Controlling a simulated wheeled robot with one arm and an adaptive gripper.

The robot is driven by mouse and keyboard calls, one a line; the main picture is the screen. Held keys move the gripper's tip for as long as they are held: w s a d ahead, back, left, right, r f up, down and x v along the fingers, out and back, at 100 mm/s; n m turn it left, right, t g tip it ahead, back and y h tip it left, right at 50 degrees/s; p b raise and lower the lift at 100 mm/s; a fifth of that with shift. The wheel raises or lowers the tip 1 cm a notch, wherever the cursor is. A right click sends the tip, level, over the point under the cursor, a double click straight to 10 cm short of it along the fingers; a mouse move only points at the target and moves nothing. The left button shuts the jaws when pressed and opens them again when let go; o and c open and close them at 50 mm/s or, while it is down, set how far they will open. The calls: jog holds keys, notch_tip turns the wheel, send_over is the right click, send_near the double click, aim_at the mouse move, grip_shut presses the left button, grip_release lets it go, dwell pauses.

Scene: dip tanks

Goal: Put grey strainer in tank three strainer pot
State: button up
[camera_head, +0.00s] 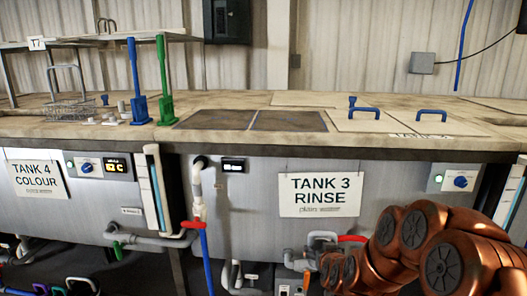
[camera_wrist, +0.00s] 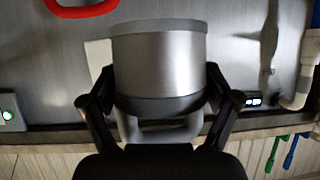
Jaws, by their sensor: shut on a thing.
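My gripper (camera_wrist: 162,102) shows in the wrist view, its two black fingers closed on either side of the grey strainer (camera_wrist: 158,65). The strainer is a metallic cylinder with darker grey rims and a grey loop handle between the fingers. The wrist picture is upside down, with tank three's front panel behind the strainer. In the head view tank three (camera_head: 250,215) carries the sign "TANK 3 RINSE" (camera_head: 320,194). My copper arm reaches in low at the right, and my fingers are not clear there. I cannot make out tank three's strainer pot.
A red handle (camera_wrist: 82,8) is near the strainer; red also shows beside my arm (camera_head: 352,239). White pipes with a red valve (camera_head: 198,223) run down tank three's left side. The bench top (camera_head: 300,97) is above.

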notch_tip(320, 180, up, 16)
jog(key=p, duration=1.4)
jog(key=shift+p, duration=0.3)
jog(key=shift+f, duration=0.1)
